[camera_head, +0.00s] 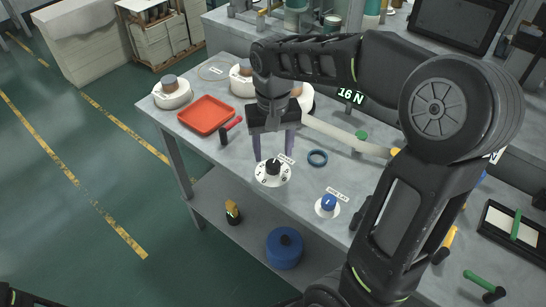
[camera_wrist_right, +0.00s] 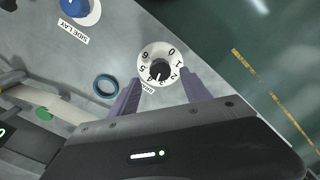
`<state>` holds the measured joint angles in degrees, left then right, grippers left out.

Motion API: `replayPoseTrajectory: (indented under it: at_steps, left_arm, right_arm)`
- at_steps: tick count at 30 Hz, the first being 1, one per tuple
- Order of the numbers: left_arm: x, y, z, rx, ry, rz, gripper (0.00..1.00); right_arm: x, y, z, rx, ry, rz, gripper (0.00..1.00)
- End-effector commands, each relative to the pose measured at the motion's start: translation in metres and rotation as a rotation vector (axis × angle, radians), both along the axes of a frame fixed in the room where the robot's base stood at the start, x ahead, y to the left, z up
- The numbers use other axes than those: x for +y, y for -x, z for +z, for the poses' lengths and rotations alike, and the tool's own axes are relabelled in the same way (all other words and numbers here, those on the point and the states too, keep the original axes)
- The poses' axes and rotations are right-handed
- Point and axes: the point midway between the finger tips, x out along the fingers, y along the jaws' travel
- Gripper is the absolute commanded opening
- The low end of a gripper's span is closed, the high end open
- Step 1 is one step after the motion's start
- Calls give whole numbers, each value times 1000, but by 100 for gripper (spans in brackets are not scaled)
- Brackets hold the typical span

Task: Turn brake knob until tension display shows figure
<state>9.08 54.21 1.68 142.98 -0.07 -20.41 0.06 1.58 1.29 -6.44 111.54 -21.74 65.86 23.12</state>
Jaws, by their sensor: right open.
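The brake knob (camera_head: 273,167) is a black knob on a white numbered dial on the bench, with a partly hidden label. In the right wrist view the knob (camera_wrist_right: 160,68) has its mark towards the 3 and 4 side; the exact figure is too small to tell. The tension display (camera_head: 351,96) reads 16 N. My right gripper (camera_head: 272,146) is open, its two purple-grey fingers pointing down above the dial. In the right wrist view its fingers (camera_wrist_right: 157,84) stand apart on either side of the knob, not visibly touching it. My left gripper is not seen.
A blue side lay knob (camera_head: 328,203) and a blue ring (camera_head: 317,158) lie close to the right of the dial. A red tray (camera_head: 206,115) and a small black cylinder (camera_head: 223,136) are to the left. Bare bench lies around the dial.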

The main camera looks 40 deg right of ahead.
Motion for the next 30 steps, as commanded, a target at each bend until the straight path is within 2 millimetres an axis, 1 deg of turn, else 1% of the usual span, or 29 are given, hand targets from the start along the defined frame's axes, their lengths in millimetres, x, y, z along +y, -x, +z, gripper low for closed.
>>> replayPoseTrajectory:
  at_steps: [1, 3, 6, 9, 30]
  left_arm:
    - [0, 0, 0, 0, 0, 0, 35]
    - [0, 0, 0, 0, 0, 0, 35]
    - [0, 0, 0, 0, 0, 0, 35]
    - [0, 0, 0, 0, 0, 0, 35]
    - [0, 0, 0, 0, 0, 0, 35]
  right_arm:
    - [0, -1, 10, -5, 0, 1, 56]
    - [0, -1, 20, -4, 0, 1, 56]
    - [0, 0, 30, -2, 0, 1, 56]
    - [0, 0, 35, -2, -1, 0, 56]
    - [1, 0, 35, 0, -1, 0, 56]
